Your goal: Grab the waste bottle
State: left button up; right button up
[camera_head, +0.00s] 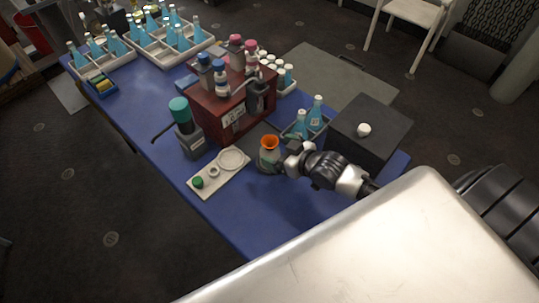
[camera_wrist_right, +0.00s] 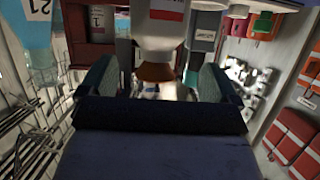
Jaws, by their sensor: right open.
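The waste bottle, a squat greyish bottle with an orange funnel (camera_head: 269,143) in its top, stands upright on the blue table. My right gripper (camera_head: 283,158) reaches in from the right, close beside the bottle. In the right wrist view the picture is upside down. There the bottle, with a pale body and a red label (camera_wrist_right: 165,30), and its orange-brown funnel (camera_wrist_right: 156,72) show between the two spread fingers of my right gripper (camera_wrist_right: 158,85). That gripper is open. I cannot tell whether a finger touches the bottle. My left gripper is out of view.
A pale tray (camera_head: 207,187) with small caps lies left of the bottle. A red box (camera_head: 226,127) with bottles on top stands behind. A dark box (camera_head: 383,116) and blue bottles (camera_head: 315,113) stand to the right. The blue table's front part (camera_head: 255,210) is clear.

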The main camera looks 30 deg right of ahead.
aim_at(274, 148)
jog(key=x, duration=0.4)
jog(key=shift+w+d+f, duration=0.1)
jog(key=shift+w+d, duration=0.05)
jog(key=shift+w, duration=0.15)
jog(key=shift+s, duration=0.1)
jog(key=shift+c, duration=0.2)
jog(key=c, duration=0.9)
